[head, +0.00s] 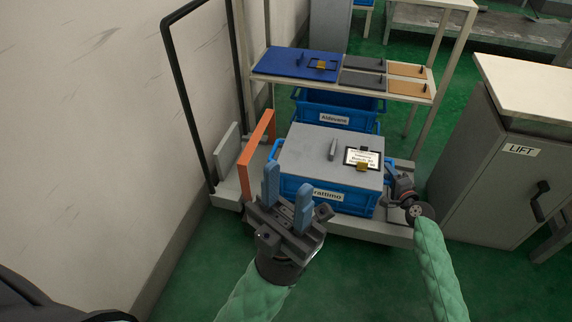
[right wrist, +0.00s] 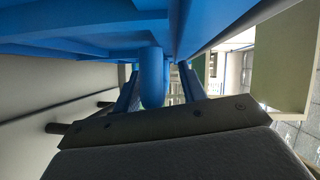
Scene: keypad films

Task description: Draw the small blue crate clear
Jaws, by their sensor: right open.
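Two blue crates show in the head view. The nearer crate (head: 354,205) has a grey lid (head: 302,152) and a white label partly hidden by my left gripper. The farther crate (head: 306,107), also labelled, stands behind it, partly under the shelf. I cannot tell for sure which is the smaller. My left gripper (head: 288,180) is open and empty in front of the nearer crate's left part. My right gripper (head: 391,199) is at that crate's right side. In the right wrist view, its blue fingers are apart, with a rounded blue handle (right wrist: 152,78) between them.
The crates stand on a low grey cart with a black push bar (head: 180,95) and an orange panel (head: 256,153). A shelf above holds a dark blue board (head: 283,63) and trays. A grey LIFT cabinet (head: 500,170) stands right, a wall left. Green floor is free in front.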

